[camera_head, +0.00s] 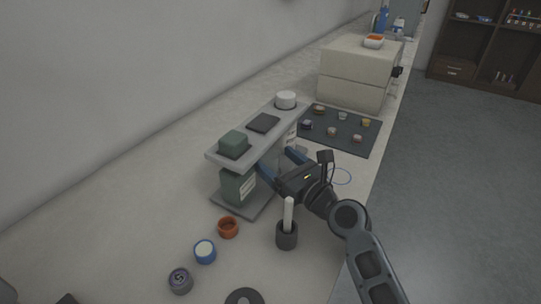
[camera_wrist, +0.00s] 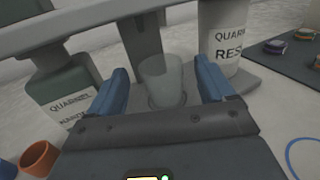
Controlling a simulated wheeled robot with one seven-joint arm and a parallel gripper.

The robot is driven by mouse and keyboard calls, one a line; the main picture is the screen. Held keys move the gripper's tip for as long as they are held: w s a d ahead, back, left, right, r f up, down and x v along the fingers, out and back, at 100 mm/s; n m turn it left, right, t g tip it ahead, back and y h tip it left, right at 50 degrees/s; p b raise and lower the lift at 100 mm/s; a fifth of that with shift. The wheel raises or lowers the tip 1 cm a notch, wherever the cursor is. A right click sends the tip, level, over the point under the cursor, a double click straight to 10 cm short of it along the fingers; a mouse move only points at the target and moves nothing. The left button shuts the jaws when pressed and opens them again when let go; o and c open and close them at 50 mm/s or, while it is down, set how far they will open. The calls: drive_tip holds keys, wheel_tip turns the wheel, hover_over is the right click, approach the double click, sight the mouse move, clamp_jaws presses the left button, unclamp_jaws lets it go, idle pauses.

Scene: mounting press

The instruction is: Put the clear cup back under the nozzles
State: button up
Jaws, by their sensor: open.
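The clear cup (camera_wrist: 160,88) shows in the wrist view, between my two blue fingers, over a round mark on the grey base of the dispenser stand. It looks upright; I cannot tell whether it touches the base or either finger. My gripper (camera_wrist: 162,70) is open around it, with a gap visible on each side. In the head view my gripper (camera_head: 280,164) reaches under the grey shelf (camera_head: 263,124) of the stand, and the cup is hidden there. The nozzles are not clearly visible.
Labelled bottles (camera_head: 238,187) flank the cup under the shelf. A dark holder with a white stick (camera_head: 287,236) stands beside my arm. An orange cup (camera_head: 228,228) and blue jar (camera_head: 205,251) stand nearer. A blue ring outline (camera_head: 343,176) marks bare counter at right.

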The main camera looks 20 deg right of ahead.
drive_tip(key=v, duration=0.8)
drive_tip(key=shift+s, duration=0.15)
